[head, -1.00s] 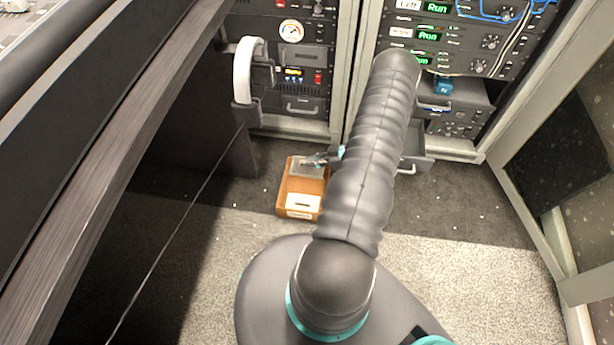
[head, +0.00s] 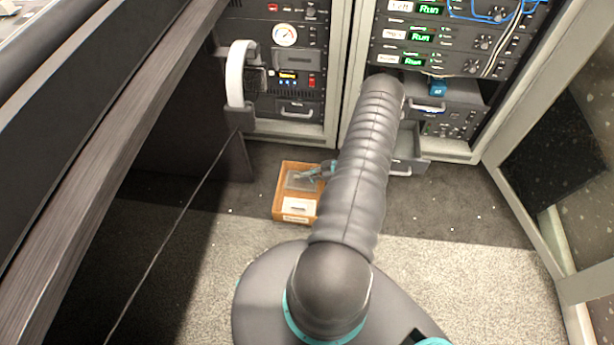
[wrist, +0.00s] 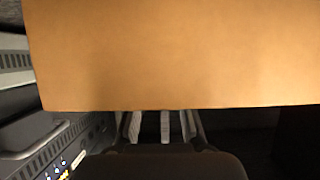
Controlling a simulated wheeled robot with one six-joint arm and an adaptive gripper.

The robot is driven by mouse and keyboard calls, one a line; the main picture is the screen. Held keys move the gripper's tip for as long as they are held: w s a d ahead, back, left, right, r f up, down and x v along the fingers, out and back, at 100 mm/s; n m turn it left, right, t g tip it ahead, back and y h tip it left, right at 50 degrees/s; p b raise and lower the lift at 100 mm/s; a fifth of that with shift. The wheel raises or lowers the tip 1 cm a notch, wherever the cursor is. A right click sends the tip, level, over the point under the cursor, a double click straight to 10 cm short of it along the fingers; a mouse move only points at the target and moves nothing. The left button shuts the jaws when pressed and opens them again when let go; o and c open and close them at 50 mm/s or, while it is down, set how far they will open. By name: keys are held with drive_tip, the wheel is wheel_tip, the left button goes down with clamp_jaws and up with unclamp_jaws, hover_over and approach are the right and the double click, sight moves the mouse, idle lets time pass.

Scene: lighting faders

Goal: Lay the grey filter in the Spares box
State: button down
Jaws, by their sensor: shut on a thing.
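The Spares box (head: 279,205) is an orange-brown open box on the dark carpet, with a white label at its near end. The grey filter (head: 297,184), a flat greyish sheet, is over or inside the far half of the box; whether it touches the floor of the box I cannot tell. My gripper (head: 312,174) reaches in from the right and is shut on the filter. In the wrist view the box wall (wrist: 175,60) fills the upper part and hides my fingertips and the filter. Parts of my gripper's fingers show below it.
An open drawer (head: 407,165) juts from the right rack just right of the box. The equipment racks (head: 300,60) stand behind. A desk edge (head: 110,120) runs along the left, with a thin cable (head: 165,240) hanging there. The carpet in front of the box is clear.

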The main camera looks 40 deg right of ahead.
drive_tip(key=shift+f+b, duration=0.5)
drive_tip(key=c, duration=1.1)
unclamp_jaws()
drive_tip(key=shift+c, duration=0.2)
drive_tip(key=shift+r, duration=0.1)
drive_tip(key=shift+r+p, duration=0.55)
drive_tip(key=shift+p, duration=0.2)
drive_tip(key=shift+s+d+r, duration=0.15)
drive_tip(key=shift+r, duration=0.1)
drive_tip(key=v, duration=1.1)
drive_tip(key=shift+d, duration=0.2)
drive_tip(key=shift+s, duration=0.15)
